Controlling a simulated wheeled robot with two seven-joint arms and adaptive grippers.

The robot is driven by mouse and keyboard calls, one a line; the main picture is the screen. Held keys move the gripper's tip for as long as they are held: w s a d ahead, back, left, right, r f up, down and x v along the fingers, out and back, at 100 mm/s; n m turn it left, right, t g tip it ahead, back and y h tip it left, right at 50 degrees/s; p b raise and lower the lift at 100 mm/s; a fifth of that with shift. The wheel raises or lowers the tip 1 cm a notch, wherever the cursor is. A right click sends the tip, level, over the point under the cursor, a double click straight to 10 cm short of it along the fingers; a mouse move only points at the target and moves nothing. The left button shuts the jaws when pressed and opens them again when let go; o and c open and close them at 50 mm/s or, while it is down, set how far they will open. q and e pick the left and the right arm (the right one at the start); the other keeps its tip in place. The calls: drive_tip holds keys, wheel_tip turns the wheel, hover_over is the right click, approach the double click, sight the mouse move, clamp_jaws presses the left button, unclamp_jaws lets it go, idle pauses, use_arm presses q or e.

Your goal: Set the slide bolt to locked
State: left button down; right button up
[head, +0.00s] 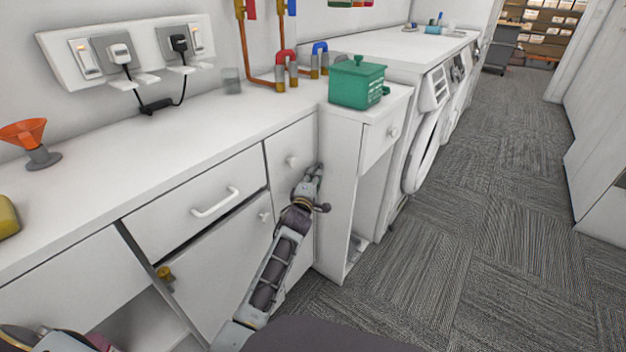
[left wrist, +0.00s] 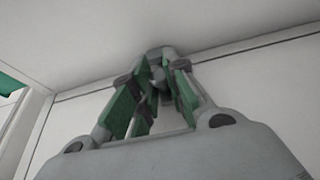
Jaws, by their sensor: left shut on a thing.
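My left gripper (head: 316,172) reaches up to the white cabinet front beside the corner where the narrow cabinet juts out. In the left wrist view its green-padded fingers (left wrist: 155,80) close around a small grey knob (left wrist: 157,74), which they mostly cover, just below the countertop overhang. I cannot make out a bolt's rod or catch, nor whether it is locked; the gripper hides that spot. My right gripper is not in view.
White knobs (head: 291,161) and a drawer handle (head: 215,203) stick out from the cabinet fronts. A brass knob (head: 164,273) sits lower left. The carpet (head: 480,200) at right is clear.

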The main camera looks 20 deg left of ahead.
use_arm(q)
drive_tip(key=shift+f, duration=0.1)
drive_tip(key=c, duration=1.4)
unclamp_jaws()
drive_tip(key=shift+o, duration=0.2)
drive_tip(key=s, duration=0.7)
drive_tip(key=shift+s+d, duration=0.15)
drive_tip(key=shift+s, duration=0.1)
drive_tip(key=shift+m, duration=0.3)
